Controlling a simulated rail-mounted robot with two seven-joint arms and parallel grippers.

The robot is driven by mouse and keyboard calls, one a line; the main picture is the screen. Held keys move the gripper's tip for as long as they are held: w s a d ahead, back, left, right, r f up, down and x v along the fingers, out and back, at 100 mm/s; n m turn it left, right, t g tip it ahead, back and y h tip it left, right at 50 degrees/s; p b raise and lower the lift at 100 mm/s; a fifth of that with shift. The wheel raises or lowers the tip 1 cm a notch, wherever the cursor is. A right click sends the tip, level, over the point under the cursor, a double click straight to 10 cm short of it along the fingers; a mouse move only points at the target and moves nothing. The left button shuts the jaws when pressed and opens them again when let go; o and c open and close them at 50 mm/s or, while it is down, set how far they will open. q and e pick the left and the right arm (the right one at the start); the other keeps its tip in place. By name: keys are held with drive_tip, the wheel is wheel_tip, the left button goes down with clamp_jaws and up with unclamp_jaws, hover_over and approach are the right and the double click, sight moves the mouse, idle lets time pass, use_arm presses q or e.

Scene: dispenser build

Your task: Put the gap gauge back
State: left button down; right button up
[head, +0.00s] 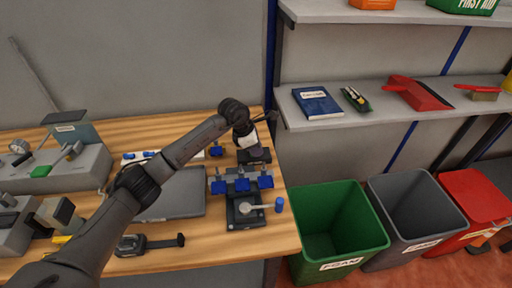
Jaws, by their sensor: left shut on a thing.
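My left arm reaches from the lower left across the workbench. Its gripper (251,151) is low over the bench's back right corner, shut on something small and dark. I take this to be the gap gauge, but its outline is hard to tell from the dark fingers and the dark fixture around it. Just in front of the gripper stands a grey rack with blue blocks (241,184). Nearer the front is a black fixture (244,211) with a round light top and lever. My right gripper is out of view.
The workbench (215,238) holds a grey mat (180,194), a black strapped tool (150,243) and grey machines (58,172) at left. Right of it stand a green bin (340,232), a grey bin and a red bin. Shelves (390,115) above hold a blue book (317,102) and a red dustpan.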

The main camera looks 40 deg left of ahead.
use_arm(q)
drive_tip(key=shift+f+b, duration=0.3)
drive_tip(key=shift+f, duration=0.3)
drive_tip(key=c, duration=0.6)
unclamp_jaws()
drive_tip(key=shift+r, duration=0.1)
idle(0.4)
drive_tip(key=shift+r+p, duration=0.95)
drive_tip(key=shift+r, duration=0.15)
drive_tip(key=shift+r+p, duration=1.65)
drive_tip(key=shift+r, duration=0.65)
